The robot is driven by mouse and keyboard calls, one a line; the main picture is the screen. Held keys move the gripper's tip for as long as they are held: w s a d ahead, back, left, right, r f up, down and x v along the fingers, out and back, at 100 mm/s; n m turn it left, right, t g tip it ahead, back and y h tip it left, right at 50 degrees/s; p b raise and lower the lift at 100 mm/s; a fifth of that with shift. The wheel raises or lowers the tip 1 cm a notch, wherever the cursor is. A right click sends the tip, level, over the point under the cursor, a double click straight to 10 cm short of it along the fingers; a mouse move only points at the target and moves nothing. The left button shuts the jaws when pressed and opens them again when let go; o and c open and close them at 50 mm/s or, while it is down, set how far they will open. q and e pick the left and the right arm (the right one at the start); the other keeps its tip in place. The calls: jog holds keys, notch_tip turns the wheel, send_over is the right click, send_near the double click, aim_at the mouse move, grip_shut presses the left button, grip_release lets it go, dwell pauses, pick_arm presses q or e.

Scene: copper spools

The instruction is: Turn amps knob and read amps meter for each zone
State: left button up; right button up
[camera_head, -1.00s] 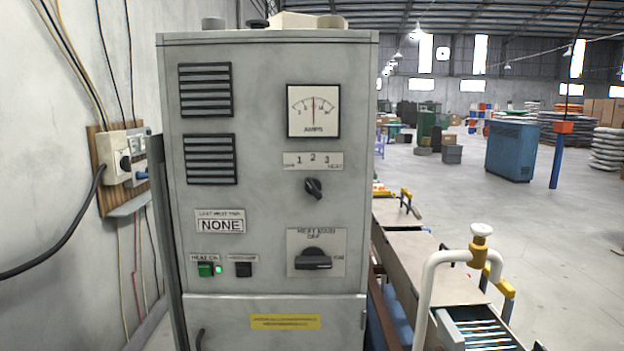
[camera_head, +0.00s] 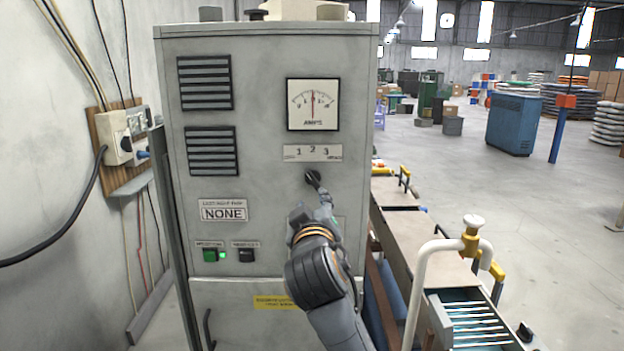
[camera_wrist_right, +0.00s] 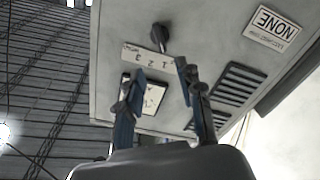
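The amps meter (camera_head: 312,104) is a white square dial high on the grey cabinet's front, its needle near the middle of the scale. Below it is a label strip (camera_head: 312,152) marked 1 2 3. The black amps knob (camera_head: 311,177) sits under that strip; its pointer direction is unclear. My right gripper (camera_head: 321,192) is just below and in front of the knob. The right wrist view shows its two fingers (camera_wrist_right: 160,68) apart and empty, with the knob (camera_wrist_right: 159,36) ahead of them, and the meter (camera_wrist_right: 152,99) beyond. My left gripper is not in view.
My right arm hides the lower-right switch.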

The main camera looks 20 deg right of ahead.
aim_at(312, 181)
jog(key=p+x, duration=0.4)
jog(key=x, duration=0.7)
jog(key=shift+w+d+p, duration=0.1)
jog(key=shift+w+p, duration=0.05)
jog(key=shift+p, duration=0.15)
jog(key=shift+w+d+f, duration=0.15)
jog(key=shift+w+d, duration=0.05)
jog(key=shift+w, duration=0.5)
grip_shut()
